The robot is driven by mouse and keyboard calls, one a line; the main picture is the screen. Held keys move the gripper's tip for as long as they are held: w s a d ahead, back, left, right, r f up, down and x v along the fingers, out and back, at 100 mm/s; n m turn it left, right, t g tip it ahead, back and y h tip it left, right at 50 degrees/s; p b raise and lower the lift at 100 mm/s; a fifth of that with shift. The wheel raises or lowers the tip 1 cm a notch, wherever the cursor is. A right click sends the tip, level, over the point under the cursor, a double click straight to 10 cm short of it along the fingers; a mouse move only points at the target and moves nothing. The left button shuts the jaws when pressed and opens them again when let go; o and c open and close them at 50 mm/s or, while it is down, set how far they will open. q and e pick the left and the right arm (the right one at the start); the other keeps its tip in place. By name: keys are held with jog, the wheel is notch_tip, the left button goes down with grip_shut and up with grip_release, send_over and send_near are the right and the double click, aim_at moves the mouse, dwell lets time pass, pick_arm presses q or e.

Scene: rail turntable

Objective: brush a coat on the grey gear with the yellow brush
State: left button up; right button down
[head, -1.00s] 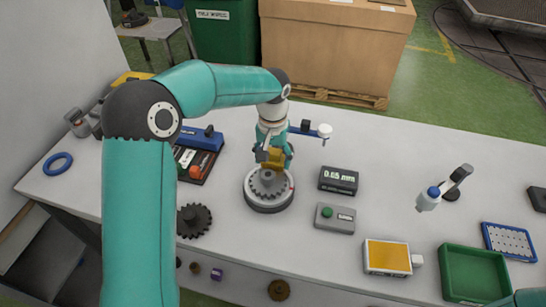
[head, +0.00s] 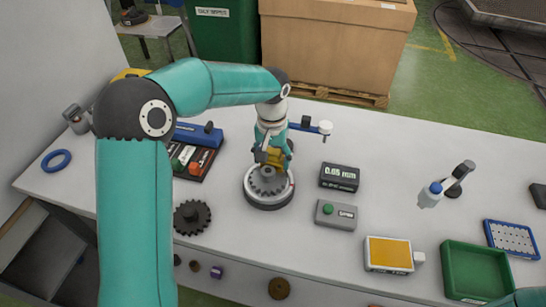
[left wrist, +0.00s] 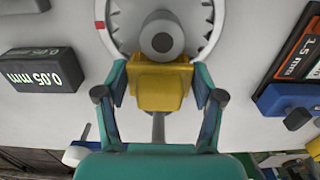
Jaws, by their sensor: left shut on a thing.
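My left gripper (head: 272,150) is shut on the yellow brush (head: 275,158), just behind the hub of the grey gear (head: 266,181). The gear lies on a round turntable (head: 270,203) with a red mark at its right side. In the left wrist view the brush's yellow block (left wrist: 160,88) sits between the two fingers of the gripper (left wrist: 160,78), up against the grey hub (left wrist: 162,38). The bristles are hidden, so I cannot tell whether they touch the gear. My right gripper is not in view.
A display (head: 339,176) reading 0.05 mm and a grey box with a green button (head: 336,214) stand right of the turntable. A dark gear (head: 192,217) lies to its left. A yellow-topped pad (head: 388,254) and a green tray (head: 474,273) are at the front right.

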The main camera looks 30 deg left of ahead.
pick_arm(q)
jog(key=shift+w+a+p, duration=0.15)
jog(key=shift+w+p, duration=0.2)
jog(key=shift+w, duration=0.1)
dwell(5.0)
jog(key=shift+r, duration=0.1)
jog(key=shift+r+p, duration=2.7)
jog(key=shift+r, duration=0.8)
jog(key=shift+s+f, duration=0.1)
